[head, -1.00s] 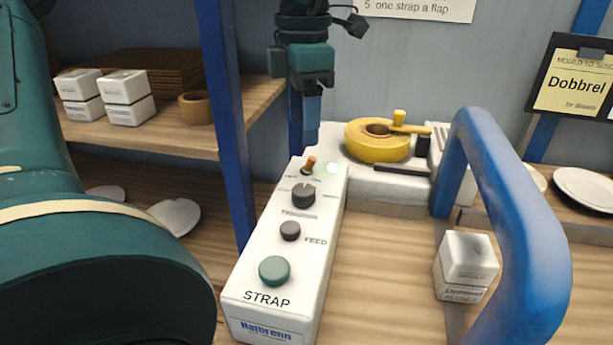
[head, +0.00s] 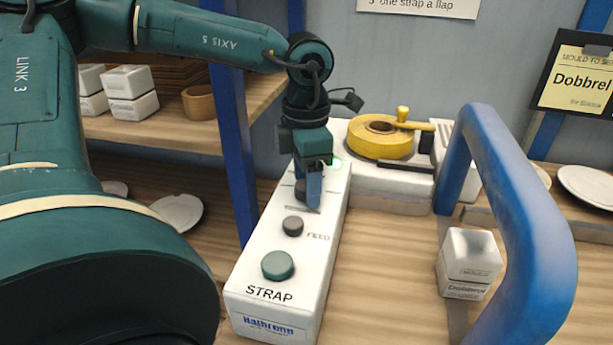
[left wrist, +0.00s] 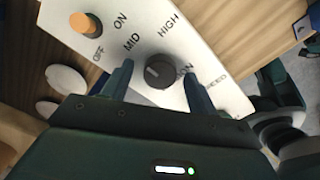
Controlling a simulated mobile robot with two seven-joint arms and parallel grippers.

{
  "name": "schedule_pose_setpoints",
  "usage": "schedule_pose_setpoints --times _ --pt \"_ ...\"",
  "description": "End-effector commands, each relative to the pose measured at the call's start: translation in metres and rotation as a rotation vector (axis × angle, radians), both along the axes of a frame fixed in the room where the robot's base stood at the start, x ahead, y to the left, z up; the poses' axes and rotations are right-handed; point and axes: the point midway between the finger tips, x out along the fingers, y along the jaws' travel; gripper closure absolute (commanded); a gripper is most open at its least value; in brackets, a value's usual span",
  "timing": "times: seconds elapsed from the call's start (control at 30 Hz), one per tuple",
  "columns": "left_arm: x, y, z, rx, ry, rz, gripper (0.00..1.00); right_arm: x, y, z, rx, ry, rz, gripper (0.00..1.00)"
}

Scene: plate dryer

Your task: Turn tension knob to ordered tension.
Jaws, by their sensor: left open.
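The white strapping control box (head: 258,232) stands on the wooden bench. Its dark tension knob (left wrist: 159,71) shows in the left wrist view between my two fingers, with MID and HIGH printed beyond it; the rest of its scale is partly hidden. The knob's pale pointer line shows on its top, but its exact setting is hard to tell. My left gripper (head: 312,188) points down at the knob and mostly hides it in the head view. In the left wrist view the gripper (left wrist: 158,85) is open, a finger on each side of the knob with visible gaps. My right gripper is not in view.
An orange switch (left wrist: 84,24) marked ON and OFF sits near the knob. The dark feed button (head: 293,226) and green strap button (head: 278,265) lie nearer. A blue arch (head: 520,210), a yellow strap reel (head: 372,140) and a small white box (head: 470,255) stand to the right.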

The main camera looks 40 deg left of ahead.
Motion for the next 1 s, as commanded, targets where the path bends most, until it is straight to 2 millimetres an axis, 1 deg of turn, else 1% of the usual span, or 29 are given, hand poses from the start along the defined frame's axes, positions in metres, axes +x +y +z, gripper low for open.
schedule_pose_setpoints --times 0.03,0.07,0.57,0.77,1.0 --pt "0.0 0.0 0.0001 0.0 0.0 0.0 0.42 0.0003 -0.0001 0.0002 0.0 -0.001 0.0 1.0" --pt "0.0 0.0 0.0002 0.0 0.0 0.0 0.44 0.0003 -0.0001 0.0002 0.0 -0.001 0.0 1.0" --pt "0.0001 0.0 0.0006 0.0 0.0 0.0 0.85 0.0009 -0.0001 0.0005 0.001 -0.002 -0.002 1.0" --pt "0.0002 0.0 0.0003 0.0 -0.001 -0.011 0.85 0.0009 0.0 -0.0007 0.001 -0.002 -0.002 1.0" --pt "0.0006 0.0001 -0.0007 0.002 -0.003 -0.1 0.85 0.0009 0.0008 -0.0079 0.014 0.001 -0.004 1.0"
